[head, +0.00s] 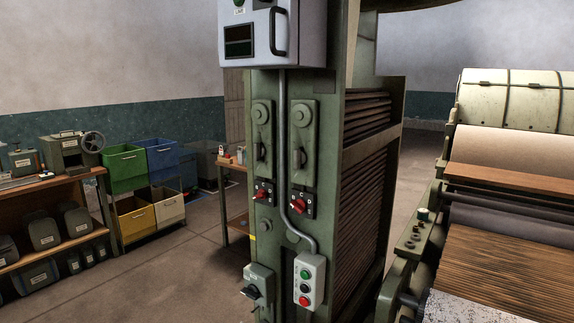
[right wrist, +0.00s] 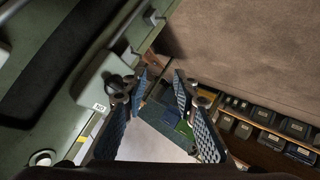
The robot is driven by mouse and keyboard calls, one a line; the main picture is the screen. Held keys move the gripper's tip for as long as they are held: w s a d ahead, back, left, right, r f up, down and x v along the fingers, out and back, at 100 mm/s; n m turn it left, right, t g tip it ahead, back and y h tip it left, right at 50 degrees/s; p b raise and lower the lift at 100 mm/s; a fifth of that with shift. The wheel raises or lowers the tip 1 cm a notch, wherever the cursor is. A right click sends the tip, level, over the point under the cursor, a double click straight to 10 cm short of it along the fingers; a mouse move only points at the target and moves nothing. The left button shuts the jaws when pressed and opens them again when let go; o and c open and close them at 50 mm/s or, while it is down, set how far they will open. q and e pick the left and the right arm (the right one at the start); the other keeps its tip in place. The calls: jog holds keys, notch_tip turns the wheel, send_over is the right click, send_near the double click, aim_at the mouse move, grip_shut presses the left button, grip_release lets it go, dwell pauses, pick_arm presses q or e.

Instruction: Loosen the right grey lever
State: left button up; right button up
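The right grey lever (head: 299,112) is on the front of the green machine column, with a round boss at its top and a dark handle low on its plate. A similar left lever (head: 262,114) sits beside it. Both hang roughly upright. Neither gripper shows in the head view. In the right wrist view my right gripper (right wrist: 161,95) is open, with two textured fingers apart and nothing held between them. I cannot make out the lever in that view. My left gripper is in neither view.
Red rotary switches (head: 299,204) sit below the levers. A grey conduit (head: 284,140) runs down between them to a push-button box (head: 309,281). A grey control box (head: 272,35) juts out above. A roller machine (head: 510,150) stands at the right. Floor at the left (head: 190,255) is clear.

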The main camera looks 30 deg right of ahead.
jog(key=w+d+r+m+t+h, duration=0.1)
jog(key=w+d+r+m+h, duration=0.1)
jog(key=r, duration=0.8)
jog(key=w+d+r+m+h, duration=0.2)
jog(key=w+r, duration=0.1)
jog(key=r, duration=0.7)
jog(key=m+g+h+b, duration=0.2)
jog(key=m+h, duration=0.3)
jog(key=m, duration=0.2)
send_near(295, 158)
jog(key=w+a+f, duration=0.1)
jog(key=w+f, duration=0.6)
jog(key=f, duration=0.1)
jog(key=s+d+r+m+g+h, duration=0.1)
jog(key=s+d+r+m+g, duration=0.15)
jog(key=s+r, duration=0.4)
jog(key=shift+m+t, duration=0.25)
jog(key=shift+m, duration=0.1)
jog(key=w+d+p, duration=0.1)
jog(key=d, duration=0.1)
jog(key=w+d+r+p, duration=0.1)
jog(key=d, duration=0.1)
jog(key=w+d+p, duration=0.1)
jog(key=shift+w+d+r, duration=0.25)
jog(key=shift+w+d, duration=0.15)
jog(key=shift+w+d+f, duration=0.1)
jog(key=shift+w+d, duration=0.15)
jog(key=shift+d, duration=0.1)
jog(key=shift+c, duration=0.3)
